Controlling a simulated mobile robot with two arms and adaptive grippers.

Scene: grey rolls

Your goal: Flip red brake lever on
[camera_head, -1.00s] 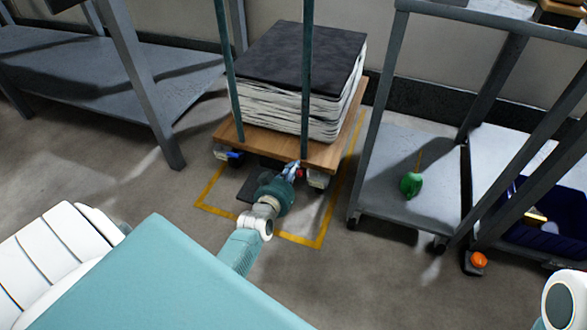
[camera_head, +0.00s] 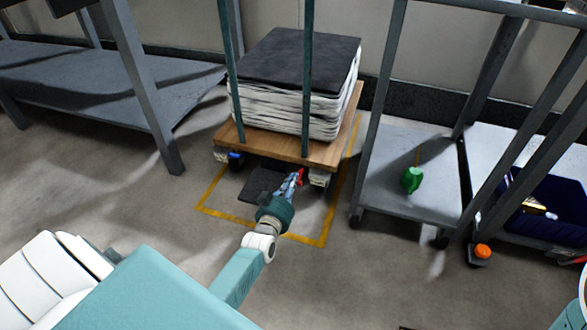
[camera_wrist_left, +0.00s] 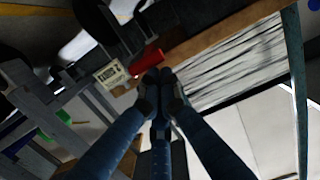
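The wooden cart (camera_head: 325,154) stands on the floor, carrying a stack of white sheets with a dark top. The red brake lever (camera_head: 301,174) shows at the cart's front right caster, below the deck edge. In the left wrist view the red lever (camera_wrist_left: 147,62) lies just beyond and left of my fingertips, and a small gap or light contact cannot be told. My left gripper (camera_head: 294,180) is in front of the caster. Its fingers (camera_wrist_left: 160,75) are together with nothing visible between them. A blue lever (camera_head: 235,155) shows at the front left caster. My right gripper is out of view.
A yellow floor outline (camera_head: 270,232) surrounds the cart. A grey shelf cart (camera_head: 400,200) with a green item (camera_head: 412,180) stands to the right, near a blue bin (camera_head: 555,205). A grey table (camera_head: 90,80) stands left. The floor in front is clear.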

